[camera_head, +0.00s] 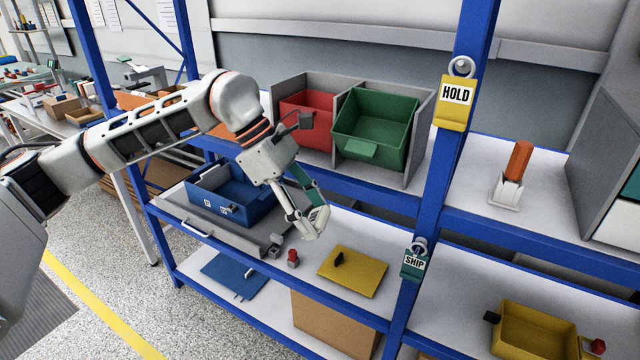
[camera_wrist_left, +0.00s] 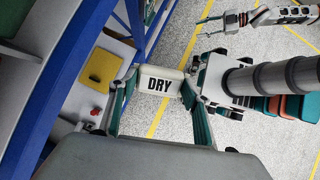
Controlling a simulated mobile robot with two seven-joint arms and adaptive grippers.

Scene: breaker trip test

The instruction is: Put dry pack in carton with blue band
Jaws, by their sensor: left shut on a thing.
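My left gripper (camera_head: 312,212) is shut on the white dry pack (camera_wrist_left: 159,81), which is labelled DRY. In the left wrist view the pack sits between the two green-padded fingers (camera_wrist_left: 160,98). In the head view the gripper hangs in front of the shelf rack, over the middle shelf, and the pack shows only as a pale piece between the fingertips. A plain brown carton (camera_head: 335,325) stands on the lowest shelf; I see no blue band on it. My right gripper (camera_wrist_left: 210,24) appears small at the top of the left wrist view, too small to tell its opening.
A blue bin (camera_head: 230,195), a yellow mat (camera_head: 353,271) and a small red-topped item (camera_head: 292,258) are on the middle shelf. Red (camera_head: 306,122) and green (camera_head: 378,130) bins stand above. A blue upright (camera_head: 440,160) with HOLD and SHIP tags rises right of the gripper.

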